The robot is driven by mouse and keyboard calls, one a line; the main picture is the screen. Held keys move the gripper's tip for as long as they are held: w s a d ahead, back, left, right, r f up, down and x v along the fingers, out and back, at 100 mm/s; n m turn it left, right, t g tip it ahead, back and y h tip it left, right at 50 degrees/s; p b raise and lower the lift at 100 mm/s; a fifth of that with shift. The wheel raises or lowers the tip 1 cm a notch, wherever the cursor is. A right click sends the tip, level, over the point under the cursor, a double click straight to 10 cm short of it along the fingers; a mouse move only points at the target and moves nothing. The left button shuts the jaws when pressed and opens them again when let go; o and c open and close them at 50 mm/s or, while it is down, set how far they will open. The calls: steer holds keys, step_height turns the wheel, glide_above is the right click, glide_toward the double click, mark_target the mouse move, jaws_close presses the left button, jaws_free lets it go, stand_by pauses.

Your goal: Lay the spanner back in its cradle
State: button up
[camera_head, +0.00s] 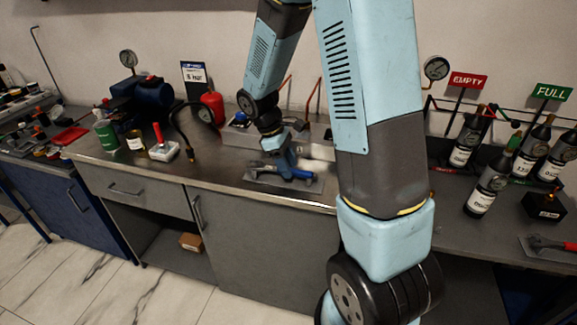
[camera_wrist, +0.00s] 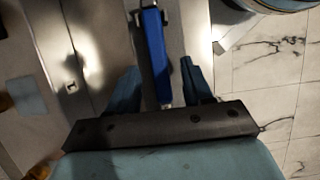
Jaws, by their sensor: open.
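The blue-handled spanner (camera_head: 298,173) lies at the front of the bench on a flat grey plate (camera_head: 312,187), which looks like its cradle. In the wrist view the spanner's blue handle (camera_wrist: 155,50) runs lengthwise between the two fingers. My gripper (camera_head: 284,170) is low over the plate, pointing down. In the wrist view my gripper (camera_wrist: 160,66) is open, with a gap between each finger and the handle.
Several dark bottles (camera_head: 490,183) stand at the right, near the EMPTY sign (camera_head: 467,80) and FULL sign (camera_head: 551,91). A red-handled tool (camera_head: 552,243) lies at far right. A red-handled block (camera_head: 163,150) and green can (camera_head: 105,135) stand left. The bench's front edge is close.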

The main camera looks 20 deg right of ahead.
steer(key=v, duration=1.3)
steer(key=shift+r, duration=0.1)
